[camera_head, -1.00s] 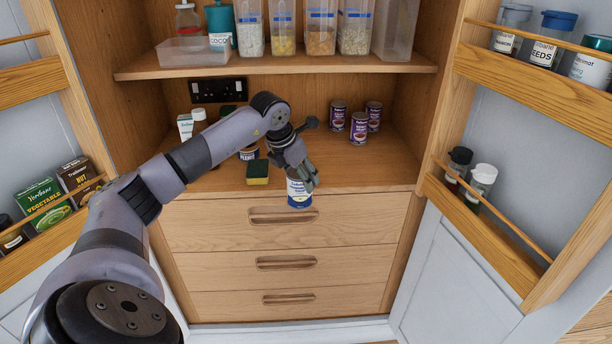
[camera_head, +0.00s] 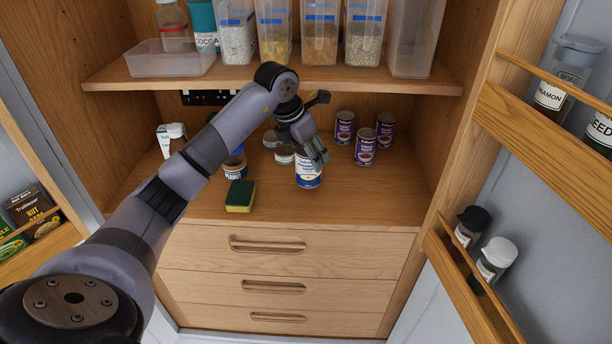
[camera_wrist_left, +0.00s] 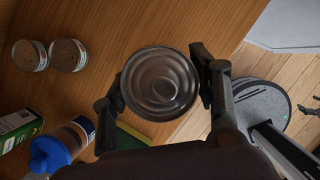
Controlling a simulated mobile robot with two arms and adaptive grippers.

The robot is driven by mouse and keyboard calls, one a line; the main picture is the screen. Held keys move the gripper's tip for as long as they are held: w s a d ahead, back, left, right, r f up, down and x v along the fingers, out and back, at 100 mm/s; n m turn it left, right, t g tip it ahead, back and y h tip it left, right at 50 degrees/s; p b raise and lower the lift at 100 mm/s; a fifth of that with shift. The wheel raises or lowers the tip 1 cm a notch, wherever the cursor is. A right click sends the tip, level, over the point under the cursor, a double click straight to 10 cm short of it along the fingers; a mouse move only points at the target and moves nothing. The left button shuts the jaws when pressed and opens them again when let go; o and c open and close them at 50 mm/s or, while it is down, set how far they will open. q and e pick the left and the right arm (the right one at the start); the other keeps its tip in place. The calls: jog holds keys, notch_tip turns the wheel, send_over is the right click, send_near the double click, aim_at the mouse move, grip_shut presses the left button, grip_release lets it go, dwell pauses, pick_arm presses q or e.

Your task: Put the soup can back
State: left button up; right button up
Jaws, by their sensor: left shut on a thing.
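The soup can (camera_head: 308,172) is white and blue and stands upright in the grasp of my left gripper (camera_head: 314,152), in front of the back wall of the cupboard. My left gripper is shut on it near its top. In the left wrist view the can's round metal lid (camera_wrist_left: 160,84) lies between the two fingers of the gripper (camera_wrist_left: 158,90). The can is over the front part of the wooden counter (camera_head: 340,206); I cannot tell whether its base touches the wood. My right gripper is not in view.
Several purple cans (camera_head: 365,146) stand at the counter's back right. A yellow and green sponge (camera_head: 240,196) and a blue-lidded jar (camera_head: 235,164) are left of the can. Two cans' lids (camera_wrist_left: 48,56) show in the wrist view. A shelf of containers (camera_head: 270,79) hangs above; door racks (camera_head: 545,135) flank the right.

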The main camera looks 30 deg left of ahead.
aim_at(308, 174)
pick_arm(q)
jog(key=shift+s+f, duration=0.15)
jog(key=shift+f, duration=0.95)
notch_tip(308, 174, down, 4)
jog(key=shift+f+p, duration=0.15)
jog(key=shift+p, duration=0.65)
jog(key=shift+f, duration=0.25)
jog(key=o, duration=1.5)
jog(key=shift+c, duration=0.2)
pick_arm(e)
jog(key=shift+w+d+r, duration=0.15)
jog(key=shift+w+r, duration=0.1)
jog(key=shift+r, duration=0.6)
pick_arm(q)
jog(key=shift+r, duration=0.1)
